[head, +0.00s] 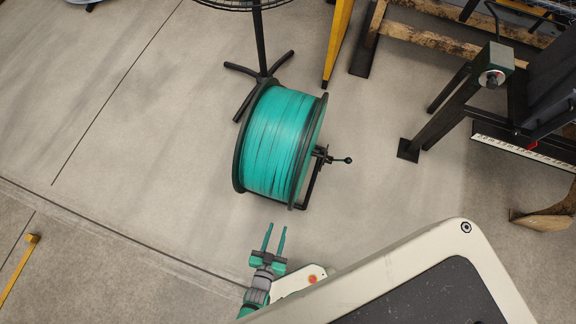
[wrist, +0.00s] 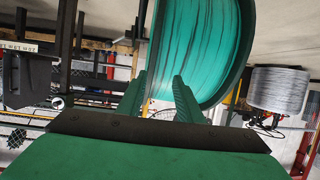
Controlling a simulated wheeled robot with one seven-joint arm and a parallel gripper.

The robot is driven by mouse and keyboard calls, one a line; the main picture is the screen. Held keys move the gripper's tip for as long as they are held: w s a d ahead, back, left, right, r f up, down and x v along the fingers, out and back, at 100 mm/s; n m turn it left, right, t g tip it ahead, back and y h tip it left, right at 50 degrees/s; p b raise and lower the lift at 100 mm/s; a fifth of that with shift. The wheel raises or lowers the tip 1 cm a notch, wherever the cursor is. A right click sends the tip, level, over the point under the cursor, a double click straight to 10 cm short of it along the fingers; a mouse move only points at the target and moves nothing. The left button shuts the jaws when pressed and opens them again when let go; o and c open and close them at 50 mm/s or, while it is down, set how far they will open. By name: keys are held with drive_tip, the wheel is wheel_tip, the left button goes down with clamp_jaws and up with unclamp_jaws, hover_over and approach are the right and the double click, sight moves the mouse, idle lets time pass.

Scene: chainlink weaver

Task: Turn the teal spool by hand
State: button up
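The teal spool (head: 275,143) stands on the floor in the middle of the head view, wound with teal material between two dark flanges. A crank with a small knob (head: 347,160) sticks out from its right side on a dark stand. My gripper (head: 274,238) is below the spool in the head view, its two teal fingers apart and pointing at it, with nothing between them. A gap shows between the fingertips and the spool. In the wrist view the spool (wrist: 200,45) fills the upper middle, beyond the open fingers (wrist: 160,95).
A black pedestal fan base (head: 262,72) stands right behind the spool. A yellow post (head: 338,42) is behind it to the right. A dark machine frame (head: 440,115) stands at the right. The floor left of the spool is clear. A grey wire spool (wrist: 280,90) shows in the wrist view.

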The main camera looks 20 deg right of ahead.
drive_tip(key=s+a+r+n+t+y, duration=0.1)
drive_tip(key=s+r+n+y, duration=0.1)
drive_tip(key=r, duration=1)
drive_tip(key=s+a+r+n+t+y, duration=0.1)
drive_tip(key=r+n+t+y, duration=0.1)
drive_tip(key=r, duration=1)
drive_tip(key=s+a+r+n+t+y, duration=0.1)
drive_tip(key=s+r+n+y, duration=0.1)
drive_tip(key=r, duration=1)
drive_tip(key=n+y, duration=0.1)
drive_tip(key=y, duration=0.1)
drive_tip(key=shift+s+a+y, duration=0.25)
drive_tip(key=shift+s+y, duration=0.05)
drive_tip(key=shift+s, duration=0.05)
drive_tip(key=shift+w, duration=0.15)
